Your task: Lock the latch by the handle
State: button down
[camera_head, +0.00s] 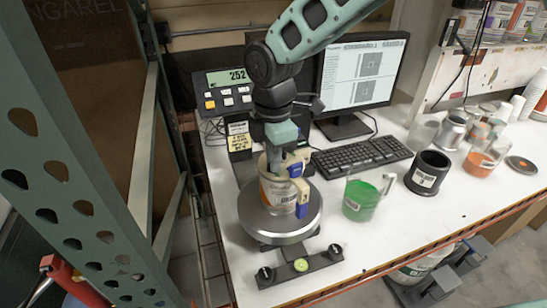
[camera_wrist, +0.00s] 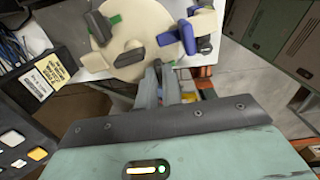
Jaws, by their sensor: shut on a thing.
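A round can (camera_head: 274,194) with an orange label stands on the scale's round plate. A beige lid (camera_wrist: 132,45) covers its top and carries dark and blue latch pieces with green parts. A beige-and-blue latch (camera_head: 301,205) hangs at the can's right side, and blue latch parts (camera_wrist: 178,40) show in the wrist view. My gripper (camera_head: 280,165) comes down from above onto the lid area. In the wrist view my gripper (camera_wrist: 167,78) is at the lid's near edge, shut on what seems to be the latch handle; the fingers partly hide the contact.
The scale (camera_head: 283,228) has a control bar in front and a display (camera_head: 230,90) reading 252 behind. A green cup (camera_head: 360,197), a black cup (camera_head: 427,173) and a keyboard (camera_head: 362,155) stand to the right. A green rack post (camera_head: 60,165) rises at left.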

jog(key=m+b, duration=0.1)
jog(key=m, duration=0.3)
jog(key=m+b, duration=0.1)
jog(key=m, duration=0.3)
jog(key=m+b, duration=0.1)
jog(key=m, duration=0.5)
jog(key=shift+m, duration=0.4)
dwell(0.4)
jog(key=c, duration=1.5)
grip_release()
jog(key=shift+c, duration=0.2)
jog(key=shift+b, duration=0.3)
notch_tip(320, 180, up, 18)
jog(key=b, duration=0.3)
jog(key=shift+f, duration=0.25)
